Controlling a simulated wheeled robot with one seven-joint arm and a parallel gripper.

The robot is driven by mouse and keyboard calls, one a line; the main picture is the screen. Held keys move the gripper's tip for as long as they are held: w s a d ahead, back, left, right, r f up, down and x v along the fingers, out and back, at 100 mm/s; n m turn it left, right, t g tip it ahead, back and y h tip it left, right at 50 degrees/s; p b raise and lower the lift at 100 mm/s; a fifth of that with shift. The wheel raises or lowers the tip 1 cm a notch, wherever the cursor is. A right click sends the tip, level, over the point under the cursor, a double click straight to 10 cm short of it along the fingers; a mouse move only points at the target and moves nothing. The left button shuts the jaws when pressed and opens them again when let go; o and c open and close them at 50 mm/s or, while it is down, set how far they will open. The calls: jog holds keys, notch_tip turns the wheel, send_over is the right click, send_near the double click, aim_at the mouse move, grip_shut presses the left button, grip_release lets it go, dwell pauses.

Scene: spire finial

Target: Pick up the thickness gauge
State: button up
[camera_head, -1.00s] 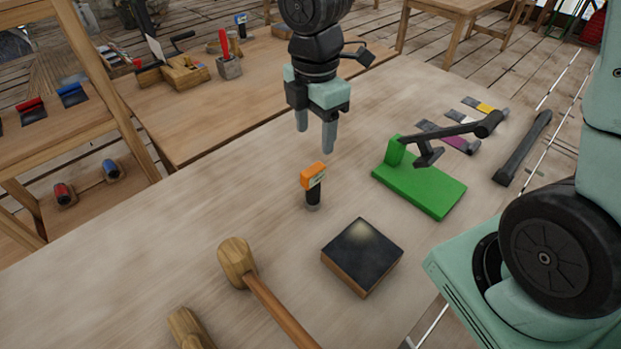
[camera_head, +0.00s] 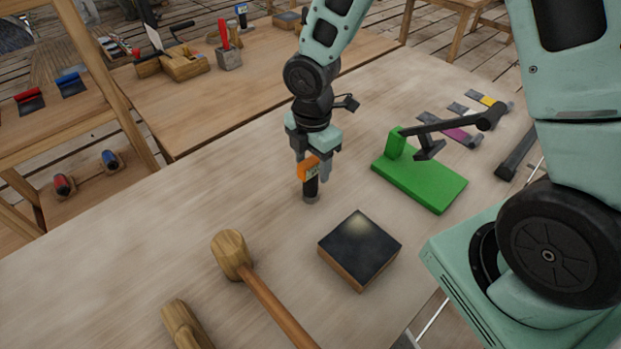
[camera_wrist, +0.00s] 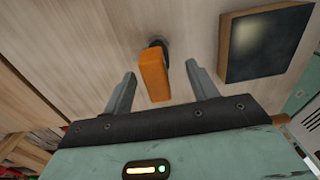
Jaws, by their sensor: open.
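The thickness gauge (camera_head: 309,171) stands upright on the table, with an orange head and a dark cylindrical body. My gripper (camera_head: 312,171) is low over the table, pointing down, with its fingers at the height of the orange head. In the wrist view the gauge's orange head (camera_wrist: 154,76) lies between the two spread fingers of my gripper (camera_wrist: 161,88), nearer the left one. A gap shows on each side of it there. The gripper is open and holds nothing.
A dark-topped square block (camera_head: 360,248) lies close in front, also in the wrist view (camera_wrist: 266,42). A green stand (camera_head: 420,183) with a black arm is to the right. A wooden mallet (camera_head: 232,256) lies front left. The table left of the gauge is clear.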

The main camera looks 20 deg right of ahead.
aim_at(311, 176)
jog(key=f, duration=0.5)
jog(key=shift+w+a+f, duration=0.1)
jog(key=shift+w, duration=0.1)
jog(key=c, duration=1.2)
